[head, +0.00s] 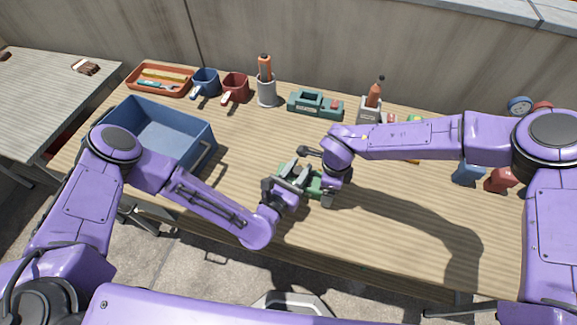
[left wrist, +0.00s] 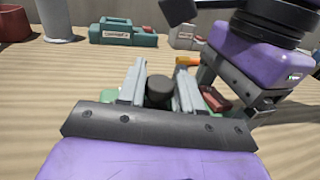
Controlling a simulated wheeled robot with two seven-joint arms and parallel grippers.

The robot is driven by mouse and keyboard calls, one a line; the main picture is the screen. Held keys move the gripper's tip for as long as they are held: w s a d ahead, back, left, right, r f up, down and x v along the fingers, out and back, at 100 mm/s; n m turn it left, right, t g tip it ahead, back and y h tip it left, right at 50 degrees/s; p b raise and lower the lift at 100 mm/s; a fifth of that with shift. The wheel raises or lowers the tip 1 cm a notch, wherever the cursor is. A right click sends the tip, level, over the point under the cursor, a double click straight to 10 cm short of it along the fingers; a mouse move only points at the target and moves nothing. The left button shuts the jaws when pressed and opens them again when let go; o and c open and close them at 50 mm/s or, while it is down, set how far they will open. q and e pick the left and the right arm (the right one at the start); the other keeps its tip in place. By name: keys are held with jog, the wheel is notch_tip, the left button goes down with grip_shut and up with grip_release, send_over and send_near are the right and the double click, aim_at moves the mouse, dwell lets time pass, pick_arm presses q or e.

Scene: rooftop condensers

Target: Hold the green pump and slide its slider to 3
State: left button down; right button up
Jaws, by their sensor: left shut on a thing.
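The green pump (head: 313,184) lies on the wooden table near its front middle, mostly covered by both grippers. In the left wrist view, a little green shows beside the fingers. My left gripper (head: 291,174) is shut on the pump from the left; a dark round knob (left wrist: 160,90) shows between its fingers (left wrist: 160,88). My right gripper (head: 328,190) is down at the pump's right end, close to a red part (left wrist: 215,99) in the left wrist view. Whether its jaws are closed is hidden. The slider's scale and setting cannot be read.
A teal case (head: 315,104) with a label stands behind. A blue bin (head: 165,130) is at left. An orange tray (head: 160,79), a blue mug (head: 205,82), a red mug (head: 235,87) and a grey holder (head: 267,90) line the back. The front right table is clear.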

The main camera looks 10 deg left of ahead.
pick_arm(q)
jog(key=c, duration=0.8)
grip_release()
jog(key=v, duration=1.2)
jog(key=shift+s, duration=0.1)
pick_arm(e)
jog(key=o, duration=1.4)
jog(key=shift+o, duration=0.2)
notch_tip(320, 180, up, 9)
jog(key=p, duration=0.8)
jog(key=shift+r+p, duration=0.2)
jog(key=shift+p, duration=0.2)
pick_arm(q)
notch_tip(320, 180, up, 8)
jog(key=shift+r, duration=0.2)
pick_arm(e)
jog(key=shift+f, duration=0.15)
